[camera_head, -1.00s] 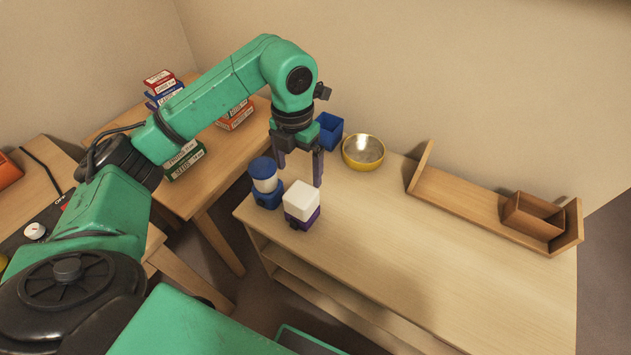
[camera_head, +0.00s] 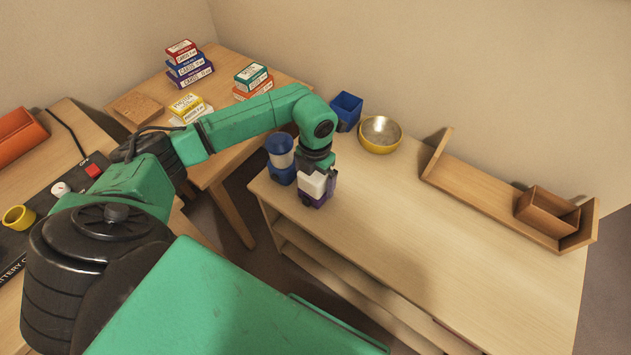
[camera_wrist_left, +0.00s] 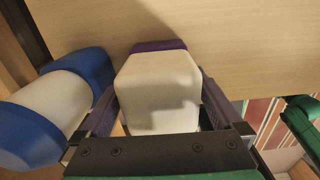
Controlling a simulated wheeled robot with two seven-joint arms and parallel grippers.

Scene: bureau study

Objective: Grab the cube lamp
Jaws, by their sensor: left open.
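The cube lamp (camera_head: 312,186), a white rounded cube on a purple base, stands upright near the left end of the wooden bench (camera_head: 400,245). My left gripper (camera_head: 317,172) is down at the lamp from above. In the left wrist view the lamp's white cube (camera_wrist_left: 158,92) sits between the two open fingers, one on each side. I cannot tell whether either finger touches it. The purple base (camera_wrist_left: 158,46) shows only in part behind the white cube. My right gripper is not in view.
A blue and white round lamp (camera_head: 281,158) stands close to the left of the cube lamp. A blue open box (camera_head: 346,111) and a yellow-rimmed metal bowl (camera_head: 380,134) are behind. A wooden shelf piece (camera_head: 480,200) lies at the right. The middle of the bench is clear.

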